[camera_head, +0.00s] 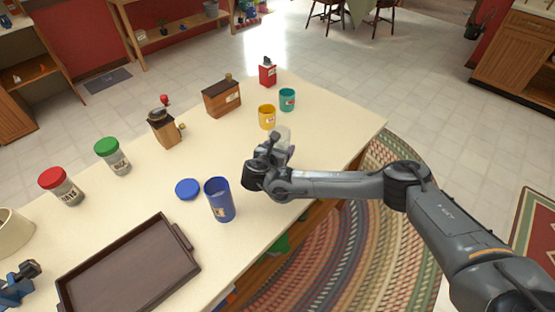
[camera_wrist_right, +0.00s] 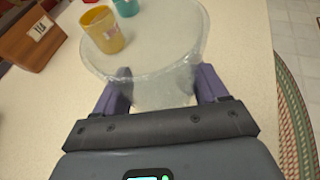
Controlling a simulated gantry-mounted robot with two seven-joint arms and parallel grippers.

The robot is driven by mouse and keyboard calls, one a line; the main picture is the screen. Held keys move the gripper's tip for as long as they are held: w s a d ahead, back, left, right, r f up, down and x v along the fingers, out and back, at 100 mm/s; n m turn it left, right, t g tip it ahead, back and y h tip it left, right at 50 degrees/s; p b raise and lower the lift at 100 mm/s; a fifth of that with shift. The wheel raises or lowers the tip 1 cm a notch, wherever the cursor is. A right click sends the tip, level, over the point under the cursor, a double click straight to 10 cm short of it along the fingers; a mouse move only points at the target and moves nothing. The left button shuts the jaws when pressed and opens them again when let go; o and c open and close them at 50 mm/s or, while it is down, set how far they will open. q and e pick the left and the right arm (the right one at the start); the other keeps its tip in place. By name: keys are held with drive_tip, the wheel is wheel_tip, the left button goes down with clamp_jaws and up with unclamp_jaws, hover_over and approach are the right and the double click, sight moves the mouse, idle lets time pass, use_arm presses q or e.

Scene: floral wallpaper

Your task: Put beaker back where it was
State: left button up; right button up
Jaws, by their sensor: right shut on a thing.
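The clear, see-through beaker (camera_head: 283,132) is held in my right gripper (camera_head: 276,145) above or at the right side of the cream table (camera_head: 325,127). In the right wrist view the beaker (camera_wrist_right: 160,62) fills the space between the two purple fingers of my right gripper (camera_wrist_right: 160,88), with its wide rim facing the camera. The fingers are shut on its sides. I cannot tell whether its base touches the table. My left gripper is not in view.
Yellow cup (camera_head: 267,117) and teal cup (camera_head: 287,99) stand just beyond the beaker. A blue cup (camera_head: 220,201) and blue lid (camera_head: 187,189) are to the left. A dark tray (camera_head: 130,270), lidded jars (camera_head: 113,157) and wooden boxes (camera_head: 222,97) occupy more of the table. The table's right edge is near.

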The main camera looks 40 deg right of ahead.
drive_tip(key=shift+w+a+f, duration=0.15)
drive_tip(key=shift+w+f, duration=0.15)
drive_tip(key=shift+w, duration=0.05)
wheel_tip(320, 180, down, 3)
drive_tip(key=shift+f+b, duration=0.1)
drive_tip(key=shift+b, duration=0.7)
drive_tip(key=shift+s+f, duration=0.1)
drive_tip(key=shift+f, duration=0.25)
drive_tip(key=o, duration=1.3)
